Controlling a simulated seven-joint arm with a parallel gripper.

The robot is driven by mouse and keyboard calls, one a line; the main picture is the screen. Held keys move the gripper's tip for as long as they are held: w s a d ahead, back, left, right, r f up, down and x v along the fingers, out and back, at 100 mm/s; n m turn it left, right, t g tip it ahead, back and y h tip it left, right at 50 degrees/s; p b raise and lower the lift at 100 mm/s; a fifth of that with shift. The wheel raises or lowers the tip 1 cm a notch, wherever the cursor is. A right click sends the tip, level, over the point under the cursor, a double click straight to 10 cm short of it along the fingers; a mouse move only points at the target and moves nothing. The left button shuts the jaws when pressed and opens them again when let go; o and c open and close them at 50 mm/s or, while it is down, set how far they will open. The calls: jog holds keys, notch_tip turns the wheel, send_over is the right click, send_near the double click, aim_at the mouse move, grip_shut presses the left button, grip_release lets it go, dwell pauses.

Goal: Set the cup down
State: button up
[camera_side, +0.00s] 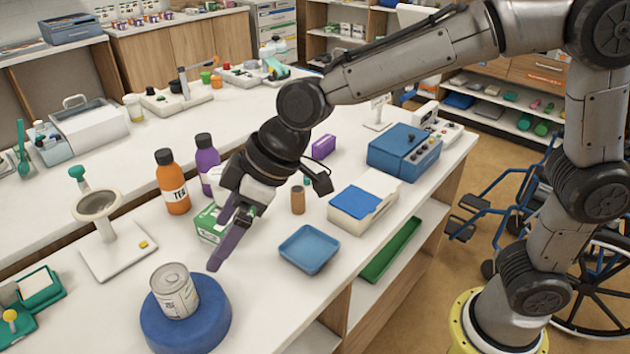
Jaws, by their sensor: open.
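I see no plain open cup on the counter. The nearest thing like one is a silver can with a pale printed label (174,293), which stands on a thick round blue pad (214,318) at the front left. My gripper (221,240) points down with its purple-grey fingers open and nothing visible between them. It is above and to the right of the can, apart from it. A small brown cylinder (298,200) stands behind and to the right of my gripper. A green and white box (207,223) is partly hidden behind my fingers.
An orange bottle (173,182) and a purple bottle (205,160) stand behind my gripper. A shallow blue tray (309,249) lies to the right, before a white box with a blue top (363,201). Bare white counter lies between the pad and tray.

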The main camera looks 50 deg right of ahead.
jog(key=s+d+r+m+t+h, duration=0.15)
jog(key=s+d, duration=0.25)
jog(key=d, duration=0.4)
jog(key=s+d+r+m+h, duration=0.1)
jog(key=s+d+r+m, duration=0.2)
jog(key=d, duration=0.6)
jog(key=s+d+f+m+h, duration=0.1)
jog(key=s+d+f+m, duration=0.1)
jog(key=s+d, duration=0.3)
jog(key=s+d+f+m+h, duration=0.1)
jog(key=s+d+f+m, duration=0.1)
jog(key=s+d, duration=0.3)
jog(key=s, duration=0.3)
jog(key=shift+s, duration=0.35)
